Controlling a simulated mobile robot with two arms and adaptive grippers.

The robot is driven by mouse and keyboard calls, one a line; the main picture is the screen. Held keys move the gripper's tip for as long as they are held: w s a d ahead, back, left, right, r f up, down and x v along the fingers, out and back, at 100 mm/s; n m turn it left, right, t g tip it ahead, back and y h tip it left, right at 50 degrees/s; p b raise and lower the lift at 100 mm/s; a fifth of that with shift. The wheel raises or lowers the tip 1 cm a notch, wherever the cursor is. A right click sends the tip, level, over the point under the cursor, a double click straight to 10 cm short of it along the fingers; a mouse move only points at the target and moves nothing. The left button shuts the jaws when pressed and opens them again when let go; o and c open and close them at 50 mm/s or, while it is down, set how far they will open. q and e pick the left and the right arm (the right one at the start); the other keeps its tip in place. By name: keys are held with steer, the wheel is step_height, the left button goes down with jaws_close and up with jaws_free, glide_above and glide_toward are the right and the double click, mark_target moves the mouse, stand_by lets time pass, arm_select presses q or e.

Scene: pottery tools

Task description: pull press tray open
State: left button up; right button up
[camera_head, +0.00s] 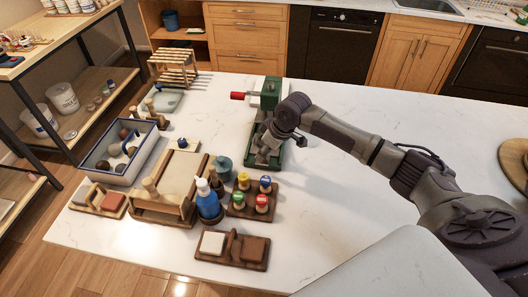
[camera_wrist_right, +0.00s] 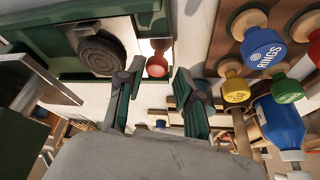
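The green press (camera_head: 270,92) stands near the middle of the white worktop, with a red handle (camera_head: 238,96) sticking out to its left. My right gripper (camera_head: 268,152) is low at the press's near side and hides part of its green base. In the right wrist view the right gripper (camera_wrist_right: 158,92) is open, its fingers apart with nothing held. A red knob (camera_wrist_right: 157,66) shows beyond the gap between the fingertips, next to a grey round disc (camera_wrist_right: 100,55) on the green press frame. I cannot clearly make out the tray. My left gripper is not in view.
A rack of colour-topped stoppers (camera_head: 252,201) and a blue bottle (camera_head: 207,202) stand close on the near left. A wooden board frame (camera_head: 170,180), a bin of balls (camera_head: 120,160) and a slatted rack (camera_head: 173,68) lie further left. The worktop right of the press is mostly clear.

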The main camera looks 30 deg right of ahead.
steer(key=v, duration=1.1)
steer(key=shift+a, duration=0.1)
